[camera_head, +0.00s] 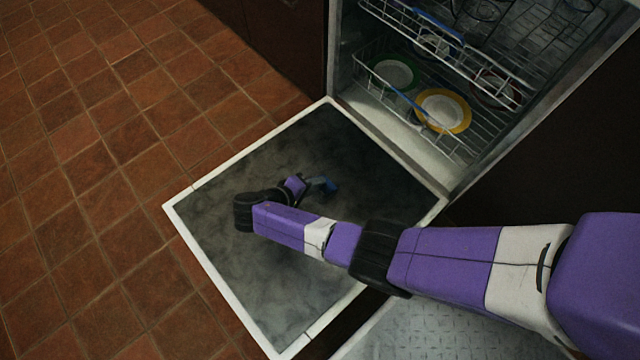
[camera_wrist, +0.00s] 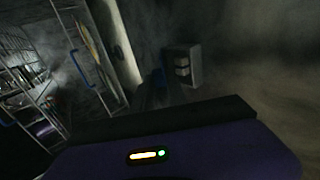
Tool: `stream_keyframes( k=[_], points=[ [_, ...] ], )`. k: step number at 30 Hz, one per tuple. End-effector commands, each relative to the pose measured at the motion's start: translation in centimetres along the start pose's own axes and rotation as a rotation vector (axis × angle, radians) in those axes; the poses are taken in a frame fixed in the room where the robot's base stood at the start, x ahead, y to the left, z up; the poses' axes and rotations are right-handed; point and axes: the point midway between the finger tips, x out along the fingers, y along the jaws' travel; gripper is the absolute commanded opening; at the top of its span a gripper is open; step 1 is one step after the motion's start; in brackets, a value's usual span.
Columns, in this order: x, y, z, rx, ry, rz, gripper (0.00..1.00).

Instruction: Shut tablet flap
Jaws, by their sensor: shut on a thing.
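The dishwasher door (camera_head: 230,280) lies folded down, its dark inner face up. My gripper (camera_head: 316,186) is low over the middle of this face. It is shut on the small blue tablet flap (camera_head: 328,184), which my fingers partly cover. In the wrist view the blue flap (camera_wrist: 158,77) shows dimly just past my dark fingers (camera_wrist: 163,92). A grey tablet dispenser box (camera_wrist: 182,68) with pale compartments stands beside it on the right. The flap's exact angle is too dark to tell.
The dishwasher's lower rack (camera_head: 400,105) holds a yellow-rimmed plate (camera_head: 443,111) and a green-rimmed plate (camera_head: 391,73). An upper rack (camera_head: 470,50) is above it. The rack also shows at left in the wrist view (camera_wrist: 95,85). Tiled floor (camera_head: 100,150) to the left is clear.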

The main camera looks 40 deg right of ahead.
Motion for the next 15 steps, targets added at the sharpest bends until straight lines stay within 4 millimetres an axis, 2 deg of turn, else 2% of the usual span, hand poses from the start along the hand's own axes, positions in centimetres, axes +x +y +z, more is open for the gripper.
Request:
stream_keyframes(
  k=[1,15],
  points=[
    [0.6,-1.2,-0.1,-0.002,0.001,0.039,0.00],
    [0.5,-2.9,0.1,-0.001,-0.004,0.294,0.00]
  ],
)
